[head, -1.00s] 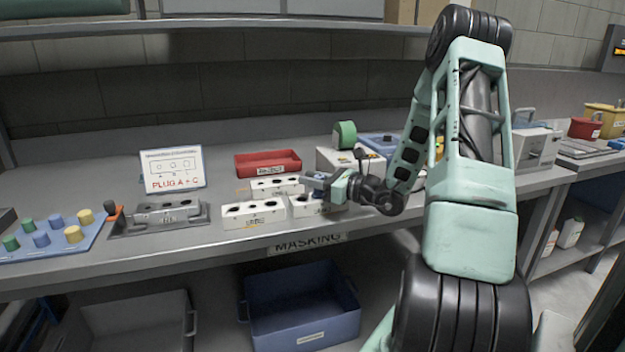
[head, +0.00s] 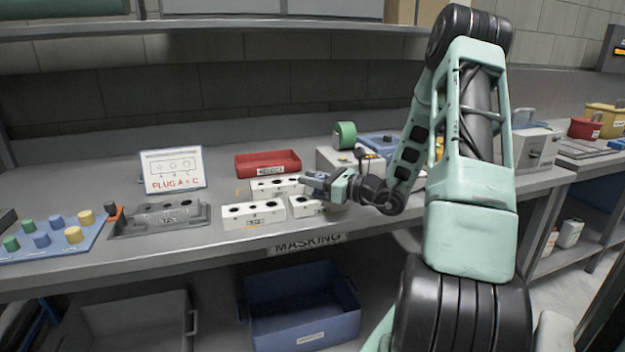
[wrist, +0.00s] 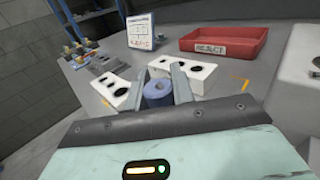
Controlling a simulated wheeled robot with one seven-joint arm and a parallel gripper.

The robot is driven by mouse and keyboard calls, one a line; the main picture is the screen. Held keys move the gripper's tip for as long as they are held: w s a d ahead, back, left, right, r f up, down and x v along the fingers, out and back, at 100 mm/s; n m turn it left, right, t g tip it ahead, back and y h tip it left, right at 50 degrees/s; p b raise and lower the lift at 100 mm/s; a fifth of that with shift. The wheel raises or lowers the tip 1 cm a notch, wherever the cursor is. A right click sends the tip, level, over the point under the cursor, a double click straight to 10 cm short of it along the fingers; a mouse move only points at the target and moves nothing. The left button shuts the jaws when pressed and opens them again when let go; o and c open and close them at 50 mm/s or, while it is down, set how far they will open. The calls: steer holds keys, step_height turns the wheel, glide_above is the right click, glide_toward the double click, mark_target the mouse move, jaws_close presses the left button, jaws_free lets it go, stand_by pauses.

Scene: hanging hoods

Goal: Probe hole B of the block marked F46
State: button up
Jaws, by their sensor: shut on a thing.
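My gripper (head: 314,180) is shut on a blue cylindrical plug (wrist: 157,93), which shows between its fingers in the wrist view. In the head view it hovers just above a white block (head: 308,208), partly covering it. Two more white blocks with dark holes lie close by: one to the left (head: 253,214) and one behind (head: 274,187). Their front markings are too small to read, so I cannot tell which is F46. The wrist view shows a white block on each side of the plug, left (wrist: 112,90) and right (wrist: 208,82). The plug's lower end is hidden.
A sign (head: 173,170) reads "PLUG A + C". A grey fixture (head: 150,222) with an orange handle and a blue board (head: 55,243) of coloured plugs stand left. A red tray (head: 267,163) is behind the blocks. A boxy unit and green tape roll (head: 345,135) are behind my gripper.

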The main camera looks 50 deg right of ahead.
steer(key=shift+r+p, duration=2.5)
steer(key=shift+r, duration=0.4)
